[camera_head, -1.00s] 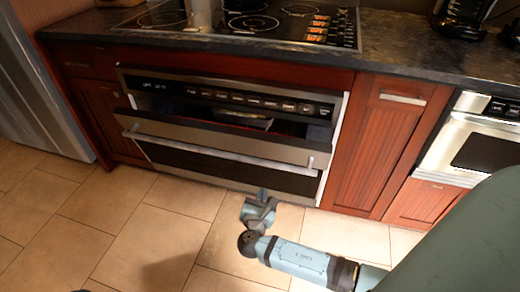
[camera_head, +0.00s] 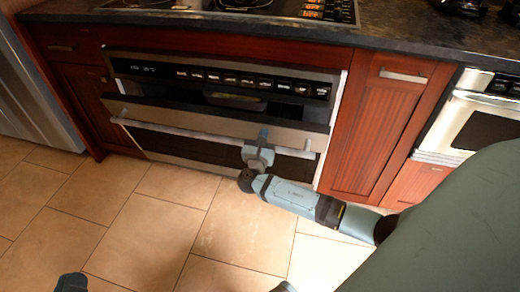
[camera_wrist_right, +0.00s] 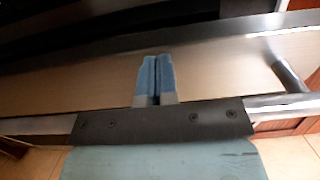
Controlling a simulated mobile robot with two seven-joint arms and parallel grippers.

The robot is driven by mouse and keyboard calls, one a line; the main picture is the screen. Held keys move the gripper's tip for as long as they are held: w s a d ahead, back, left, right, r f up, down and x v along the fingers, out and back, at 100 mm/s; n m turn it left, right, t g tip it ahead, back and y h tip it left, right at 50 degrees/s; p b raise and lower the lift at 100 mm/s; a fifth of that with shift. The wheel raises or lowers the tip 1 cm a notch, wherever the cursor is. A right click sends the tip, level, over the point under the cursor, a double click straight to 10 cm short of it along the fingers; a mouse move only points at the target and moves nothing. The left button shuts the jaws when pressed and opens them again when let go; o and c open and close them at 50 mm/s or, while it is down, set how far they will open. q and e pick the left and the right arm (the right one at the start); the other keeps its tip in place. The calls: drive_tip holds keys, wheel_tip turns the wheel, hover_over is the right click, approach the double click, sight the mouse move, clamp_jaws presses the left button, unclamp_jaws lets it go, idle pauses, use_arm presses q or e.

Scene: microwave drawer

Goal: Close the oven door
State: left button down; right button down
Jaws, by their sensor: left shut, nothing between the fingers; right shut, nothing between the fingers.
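The oven door (camera_head: 180,118) is a steel front with a dark window, standing out from the oven below its control panel (camera_head: 220,80). A dark gap shows between them. A bar handle (camera_head: 200,133) crosses the door. My right gripper (camera_head: 262,134) is shut and empty, at the handle right of the door's middle. In the right wrist view its fingertips (camera_wrist_right: 157,62) lie over the steel face, and the handle (camera_wrist_right: 35,125) runs behind the gripper body; contact is unclear. My left gripper (camera_head: 72,282) is shut, partly cut off at the bottom left.
A light dish (camera_head: 235,101) shows inside the oven gap. The counter (camera_head: 400,40) with the cooktop lies above. A wooden cabinet (camera_head: 385,130) and a second steel oven (camera_head: 478,125) stand to the right. The tiled floor (camera_head: 150,220) in front is clear.

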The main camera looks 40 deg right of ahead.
sight(269, 117)
drive_tip(key=shift+w+d+r, duration=0.15)
drive_tip(key=shift+w+d, duration=0.25)
drive_tip(key=shift+d, duration=0.15)
use_arm(q)
drive_tip(key=shift+f, duration=0.35)
